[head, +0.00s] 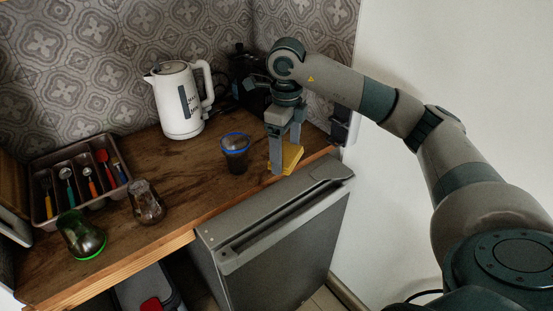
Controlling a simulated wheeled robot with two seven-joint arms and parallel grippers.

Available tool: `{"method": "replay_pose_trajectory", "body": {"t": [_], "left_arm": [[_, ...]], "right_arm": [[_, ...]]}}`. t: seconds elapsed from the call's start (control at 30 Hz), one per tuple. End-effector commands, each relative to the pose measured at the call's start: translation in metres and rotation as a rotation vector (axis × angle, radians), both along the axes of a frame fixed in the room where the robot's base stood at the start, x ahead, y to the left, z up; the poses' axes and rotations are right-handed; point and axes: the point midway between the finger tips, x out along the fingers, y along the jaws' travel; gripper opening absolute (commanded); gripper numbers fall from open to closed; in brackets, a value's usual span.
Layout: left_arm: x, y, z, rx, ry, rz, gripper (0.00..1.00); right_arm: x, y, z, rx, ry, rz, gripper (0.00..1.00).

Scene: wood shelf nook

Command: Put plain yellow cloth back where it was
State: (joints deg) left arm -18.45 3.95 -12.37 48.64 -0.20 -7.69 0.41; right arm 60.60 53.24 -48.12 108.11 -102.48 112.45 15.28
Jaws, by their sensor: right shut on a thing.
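The plain yellow cloth (291,156) is at the right end of the wooden counter, by the front edge above the fridge. My right gripper (283,162) points down over it, with its fingers at the cloth, and is shut on it. Part of the cloth is hidden behind the fingers. I cannot tell whether the cloth is lifted or still touches the counter. My left gripper is not in view.
A dark cup with a blue rim (235,153) stands just left of the gripper. A white kettle (180,100), a cutlery tray (80,177), a brown glass (146,203) and a green-rimmed glass (81,236) are further left. The counter (192,182) is clear between them.

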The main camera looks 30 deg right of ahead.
Motion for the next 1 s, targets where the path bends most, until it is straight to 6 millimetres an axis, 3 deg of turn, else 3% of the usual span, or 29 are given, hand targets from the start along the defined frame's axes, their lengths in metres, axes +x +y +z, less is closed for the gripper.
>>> {"method": "replay_pose_trajectory", "body": {"t": [0.3, 0.5, 0.7, 1.0], "left_arm": [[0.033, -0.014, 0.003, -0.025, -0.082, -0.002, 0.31], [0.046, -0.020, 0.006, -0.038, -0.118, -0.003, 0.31], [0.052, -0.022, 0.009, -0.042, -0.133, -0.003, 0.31], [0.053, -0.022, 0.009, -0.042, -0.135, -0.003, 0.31]], "right_arm": [[0.014, -0.057, 0.003, 0.008, -0.014, -0.742, 0.59], [0.018, -0.083, 0.006, 0.013, -0.016, -1.082, 0.59], [0.019, -0.093, 0.008, 0.016, -0.016, -1.229, 0.59], [0.019, -0.094, 0.008, 0.017, -0.016, -1.246, 0.59]]}}
